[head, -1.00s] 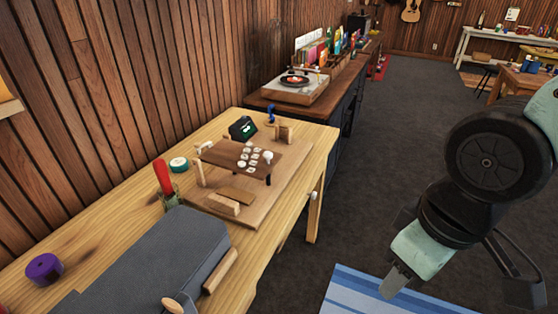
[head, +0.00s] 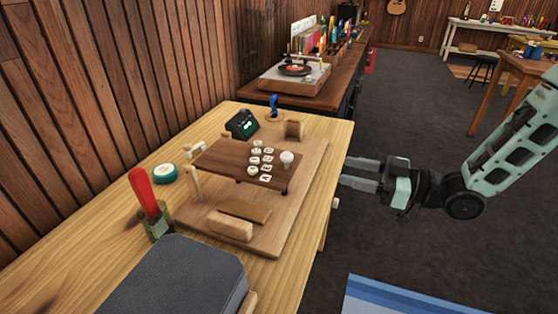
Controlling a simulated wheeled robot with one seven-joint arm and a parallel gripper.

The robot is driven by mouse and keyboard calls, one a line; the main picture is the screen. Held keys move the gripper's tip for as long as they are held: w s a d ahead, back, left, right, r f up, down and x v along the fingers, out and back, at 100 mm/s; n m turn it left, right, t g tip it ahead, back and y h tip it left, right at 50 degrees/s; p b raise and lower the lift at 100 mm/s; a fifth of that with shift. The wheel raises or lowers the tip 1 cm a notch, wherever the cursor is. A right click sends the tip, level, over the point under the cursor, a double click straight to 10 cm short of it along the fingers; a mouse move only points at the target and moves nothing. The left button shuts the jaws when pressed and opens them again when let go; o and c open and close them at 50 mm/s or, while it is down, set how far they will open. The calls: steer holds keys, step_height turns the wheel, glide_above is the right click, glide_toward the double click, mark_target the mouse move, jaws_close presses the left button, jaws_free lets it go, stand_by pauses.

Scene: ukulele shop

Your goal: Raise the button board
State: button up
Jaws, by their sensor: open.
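The button board is a dark brown wooden panel (head: 228,163) with rows of white round and square buttons and a white knob (head: 287,157) near its right edge. It sits above a lighter wooden baseboard (head: 283,213) on the workbench, with a small gap and dark legs under its front edge. My gripper (head: 362,174) is open and empty, right of the bench edge and apart from the board. Its fingers point left toward the board.
A wooden block (head: 230,226) and a brown slat (head: 244,210) lie in front of the board. A small dark screen device (head: 242,124), a teal roll (head: 164,173), a red-handled tool (head: 146,193) and a grey case (head: 180,280) are around it.

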mark_target(279, 166)
steer(key=p+x, duration=0.2)
steer(key=x, duration=1.5)
steer(key=shift+a, duration=0.1)
jaws_close()
steer(key=shift+r, duration=0.1)
